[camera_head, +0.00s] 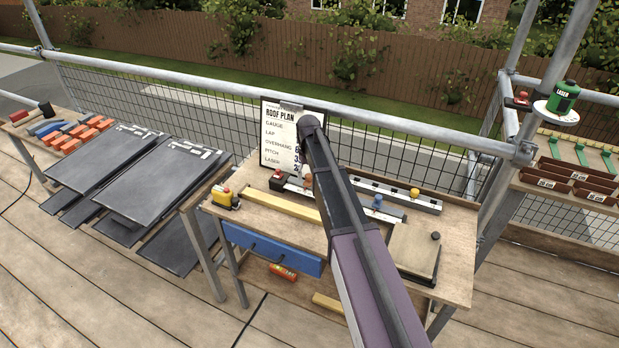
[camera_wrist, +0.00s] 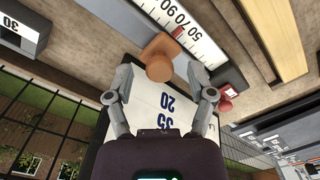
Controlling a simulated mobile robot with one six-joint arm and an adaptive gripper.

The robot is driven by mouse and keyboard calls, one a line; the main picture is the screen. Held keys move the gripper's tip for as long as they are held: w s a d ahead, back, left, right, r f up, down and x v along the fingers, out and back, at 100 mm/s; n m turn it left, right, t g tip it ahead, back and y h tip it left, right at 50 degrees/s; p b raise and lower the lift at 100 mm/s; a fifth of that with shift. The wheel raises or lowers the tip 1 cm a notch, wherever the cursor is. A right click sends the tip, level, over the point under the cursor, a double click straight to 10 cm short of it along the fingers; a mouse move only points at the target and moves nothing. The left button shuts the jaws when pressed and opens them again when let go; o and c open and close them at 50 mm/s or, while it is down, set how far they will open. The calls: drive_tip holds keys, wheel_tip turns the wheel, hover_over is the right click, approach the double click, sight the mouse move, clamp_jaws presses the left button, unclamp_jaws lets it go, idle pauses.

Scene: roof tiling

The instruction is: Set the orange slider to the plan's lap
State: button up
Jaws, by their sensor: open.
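The orange slider (camera_wrist: 158,58) is a rounded orange-brown knob beside a white scale (camera_wrist: 203,40) in the wrist view. A red mark (camera_wrist: 177,32) shows on the scale close to the 70. My gripper (camera_wrist: 160,75) is open, with one finger on each side of the knob; I cannot tell whether they touch it. The roof plan (camera_head: 279,140) stands at the back of the bench and lists gauge, lap, overhang, pitch and laser. My arm covers its lap value. In the wrist view a plan corner (camera_wrist: 150,110) shows a 20. In the head view my arm hides the fingertips.
The bench (camera_head: 455,250) also holds a yellow timber strip (camera_head: 280,207), a blue knob (camera_head: 377,200), a yellow-orange knob (camera_head: 414,193) on a grey rail (camera_head: 430,207) and a wooden block (camera_head: 414,250). Dark slates (camera_head: 110,170) lie to the left. Scaffold rails run behind.

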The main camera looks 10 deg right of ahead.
drive_tip(key=shift+f, duration=0.1)
drive_tip(key=shift+c, duration=0.2)
clamp_jaws()
drive_tip(key=shift+s, duration=0.1)
